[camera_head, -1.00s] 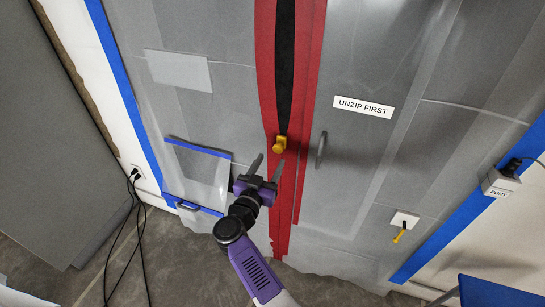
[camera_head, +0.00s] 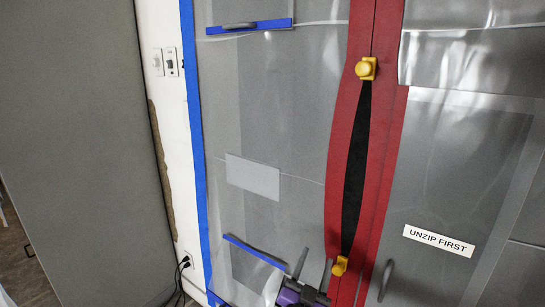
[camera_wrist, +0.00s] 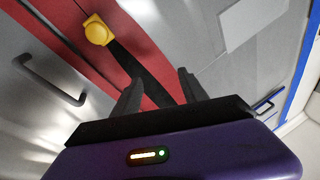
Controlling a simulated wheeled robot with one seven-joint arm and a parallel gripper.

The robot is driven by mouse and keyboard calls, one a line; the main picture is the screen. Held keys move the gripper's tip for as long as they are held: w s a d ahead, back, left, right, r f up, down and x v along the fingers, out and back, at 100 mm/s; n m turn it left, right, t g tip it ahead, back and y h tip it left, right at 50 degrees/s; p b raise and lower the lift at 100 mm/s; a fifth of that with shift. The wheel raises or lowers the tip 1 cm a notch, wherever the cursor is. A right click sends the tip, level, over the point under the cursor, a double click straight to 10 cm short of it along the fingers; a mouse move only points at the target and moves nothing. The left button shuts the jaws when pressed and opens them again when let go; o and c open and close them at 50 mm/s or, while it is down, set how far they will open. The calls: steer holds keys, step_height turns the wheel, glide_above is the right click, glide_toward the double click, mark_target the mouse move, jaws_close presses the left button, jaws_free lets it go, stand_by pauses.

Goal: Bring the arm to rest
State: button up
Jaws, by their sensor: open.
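My gripper (camera_head: 313,268) is at the bottom edge of the head view, with its purple body partly cut off. Its two dark fingers are apart and nothing is between them. In the wrist view the open fingers (camera_wrist: 160,82) point toward the plastic sheet wall and its red zipper strip. The lower yellow zipper pull (camera_head: 340,265) is just right of the fingers in the head view. A yellow pull (camera_wrist: 97,30) shows beyond the fingers at upper left in the wrist view, apart from them. My arm behind the gripper is out of the head view.
The red strip (camera_head: 340,170) has a black gap between the upper yellow pull (camera_head: 366,68) and the lower one. A dark handle (camera_head: 385,281) and an "UNZIP FIRST" sign (camera_head: 438,241) are to the right. A blue-edged flap (camera_head: 255,251) is left of the gripper. A grey panel (camera_head: 75,130) stands at far left.

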steer(key=s+d+f+n+g+y+b, duration=0.1)
steer(key=s+d+n+y, duration=0.1)
steer(key=s, duration=1.5)
steer(key=s+d+f+n+g+y, duration=0.1)
steer(key=s+d+f+n+y, duration=0.1)
steer(key=s, duration=1.6)
steer(key=s+d+f+n+g+y+b, duration=0.1)
steer(key=s+d+n+y, duration=0.3)
steer(key=s, duration=1.4)
steer(key=shift+d+f+g+b, duration=0.2)
steer(key=shift+d+g+b, duration=0.15)
steer(key=shift+g, duration=0.25)
